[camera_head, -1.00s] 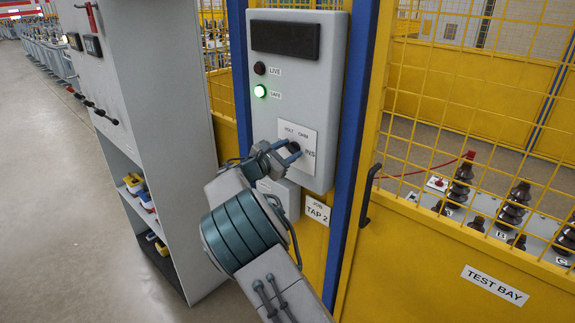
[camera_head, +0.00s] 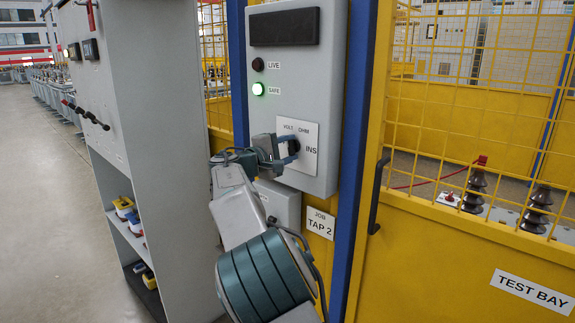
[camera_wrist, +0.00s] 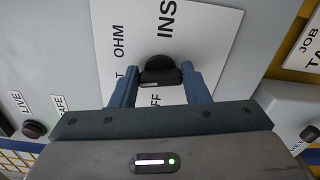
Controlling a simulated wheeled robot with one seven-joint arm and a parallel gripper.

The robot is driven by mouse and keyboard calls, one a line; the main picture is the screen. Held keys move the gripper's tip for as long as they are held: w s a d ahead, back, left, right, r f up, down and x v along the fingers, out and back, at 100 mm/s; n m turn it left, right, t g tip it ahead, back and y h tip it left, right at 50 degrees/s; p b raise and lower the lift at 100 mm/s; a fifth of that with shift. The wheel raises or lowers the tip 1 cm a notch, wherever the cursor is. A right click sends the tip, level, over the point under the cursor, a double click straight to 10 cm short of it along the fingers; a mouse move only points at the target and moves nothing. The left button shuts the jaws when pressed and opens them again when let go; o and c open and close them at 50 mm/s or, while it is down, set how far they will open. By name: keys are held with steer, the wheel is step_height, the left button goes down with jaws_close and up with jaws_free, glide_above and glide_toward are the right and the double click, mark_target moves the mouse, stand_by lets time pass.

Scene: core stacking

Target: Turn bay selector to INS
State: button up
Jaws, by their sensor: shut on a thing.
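The bay selector is a black knob (camera_wrist: 162,72) on a white label plate (camera_head: 309,151) marked VOLT, OHM and INS, on a grey control box (camera_head: 325,95). Part of another label ending in "FF" shows beside the knob in the wrist view. My gripper (camera_head: 292,148) is at the plate, its blue fingers on both sides of the knob and shut on it. In the wrist view my gripper (camera_wrist: 160,85) straddles the knob. Which label the knob points to I cannot tell, as the fingers and the view angle hide its pointer.
The green SAFE lamp (camera_head: 258,88) is lit; the LIVE lamp (camera_head: 257,64) is dark. A smaller grey box (camera_head: 281,203) and a TAP 2 card (camera_head: 320,223) sit below. A yellow mesh gate (camera_head: 470,110) with a dark handle (camera_head: 378,190) is right, a grey shelf unit (camera_head: 165,150) left.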

steer(key=m+b, duration=0.4)
steer(key=shift+f+m+b, duration=0.4)
steer(key=m+b, duration=0.4)
steer(key=m, duration=0.1)
steer(key=m+b, duration=0.2)
steer(key=m, duration=0.3)
steer(key=shift+w+a+m, duration=0.1)
steer(key=shift+a+m, duration=0.05)
steer(key=shift+m, duration=0.25)
steer(key=m+b, duration=0.1)
steer(key=m, duration=0.3)
steer(key=shift+m, duration=0.3)
steer(key=o, duration=1)
steer(key=shift+r, duration=0.1)
steer(key=shift+a, duration=0.15)
steer(key=b+v, duration=0.3)
steer(key=v, duration=1)
steer(key=shift+s+a, duration=0.2)
steer(key=shift+s, duration=0.1)
